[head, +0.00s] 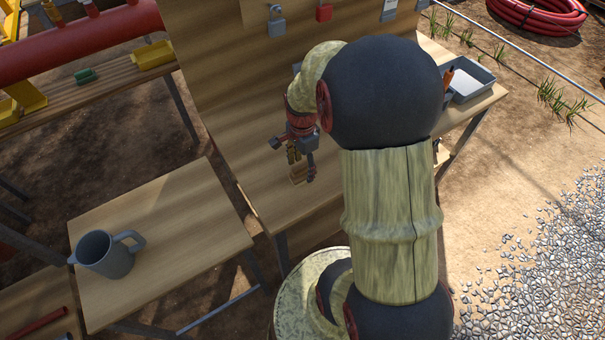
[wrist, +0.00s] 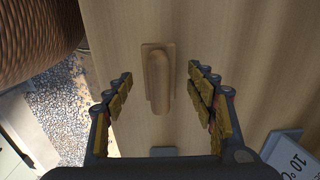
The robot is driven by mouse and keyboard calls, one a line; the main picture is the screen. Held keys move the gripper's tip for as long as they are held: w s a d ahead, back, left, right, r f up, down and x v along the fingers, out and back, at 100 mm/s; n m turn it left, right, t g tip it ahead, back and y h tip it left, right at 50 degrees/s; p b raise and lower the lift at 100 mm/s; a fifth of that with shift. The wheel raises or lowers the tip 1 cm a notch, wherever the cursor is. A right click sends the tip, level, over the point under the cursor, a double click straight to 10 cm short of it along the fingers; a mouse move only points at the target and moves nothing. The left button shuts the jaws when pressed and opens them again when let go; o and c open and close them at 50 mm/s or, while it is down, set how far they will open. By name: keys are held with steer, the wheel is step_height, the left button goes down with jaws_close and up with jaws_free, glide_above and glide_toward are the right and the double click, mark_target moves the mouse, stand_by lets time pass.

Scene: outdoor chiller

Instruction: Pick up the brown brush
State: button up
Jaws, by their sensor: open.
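The brown brush (wrist: 157,80) lies on the wooden table, seen from above in the wrist view with its long side running up and down the picture. In the head view a small part of the brush (head: 298,175) shows just below my gripper. My gripper (head: 302,158) is open above it. In the wrist view the two padded fingers of my gripper (wrist: 161,88) stand apart, one on each side of the brush, with clear gaps between them and it. Nothing is between the fingers in a grip.
A grey tray (head: 470,85) stands at the table's right end. A grey sign reading 10 °C (wrist: 292,155) and a grey block (wrist: 163,152) lie near the brush. A grey jug (head: 105,255) stands on a separate lower table (head: 180,220). Padlocks (head: 277,22) hang on the upright board.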

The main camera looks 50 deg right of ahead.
mark_target(303, 172)
step_height(303, 172, down, 4)
steer(key=shift+r+b, duration=0.1)
steer(key=shift+b, duration=0.55)
steer(key=c, duration=0.3)
steer(key=c, duration=1.1)
steer(key=shift+r, duration=0.15)
